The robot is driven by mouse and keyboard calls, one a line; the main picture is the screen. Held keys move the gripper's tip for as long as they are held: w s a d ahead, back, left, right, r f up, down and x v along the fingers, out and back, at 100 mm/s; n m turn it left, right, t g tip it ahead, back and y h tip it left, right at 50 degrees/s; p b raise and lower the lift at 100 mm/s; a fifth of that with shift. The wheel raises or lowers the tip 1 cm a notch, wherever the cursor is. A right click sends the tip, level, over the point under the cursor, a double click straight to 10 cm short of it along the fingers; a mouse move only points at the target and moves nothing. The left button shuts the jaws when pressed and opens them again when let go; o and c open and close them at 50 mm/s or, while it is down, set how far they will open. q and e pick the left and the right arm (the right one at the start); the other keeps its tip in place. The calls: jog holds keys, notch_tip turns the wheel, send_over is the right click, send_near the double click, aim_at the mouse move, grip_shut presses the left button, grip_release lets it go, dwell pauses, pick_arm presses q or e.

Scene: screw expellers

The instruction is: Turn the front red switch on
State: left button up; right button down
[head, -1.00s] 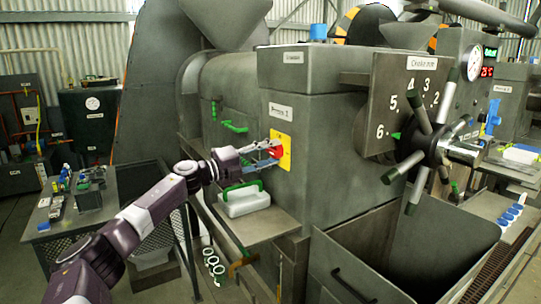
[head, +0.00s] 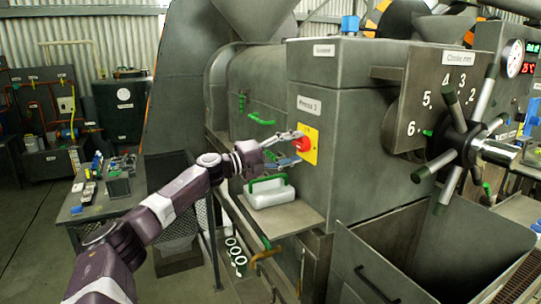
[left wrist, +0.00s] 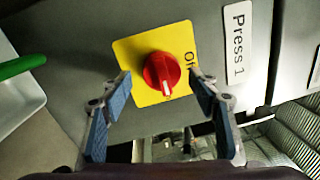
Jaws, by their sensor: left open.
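The red switch (head: 303,143) is a round knob on a yellow plate (head: 311,148) on the side of the grey press housing. In the left wrist view the red knob (left wrist: 162,72) has a white mark that points toward the bottom of the picture. The yellow plate (left wrist: 125,50) carries lettering beside the knob, partly hidden by a finger. My left gripper (head: 296,147) is open in front of the switch. In the left wrist view its two blue-padded fingers (left wrist: 160,85) stand apart on either side of the knob. I see no contact with it. My right gripper is out of view.
A white container with a green handle (head: 270,193) stands on a ledge below the switch. A spoked handwheel (head: 466,140) and an open grey bin (head: 430,245) are to the right. A table with small parts (head: 95,205) is at the left.

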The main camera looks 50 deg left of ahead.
pick_arm(q)
jog(key=r+v, duration=0.1)
jog(key=v, duration=0.9)
jog(key=shift+s+f, duration=0.4)
jog(key=shift+f, duration=0.15)
dwell(0.5)
jog(key=shift+a, duration=0.15)
jog(key=shift+f, duration=0.1)
dwell(0.4)
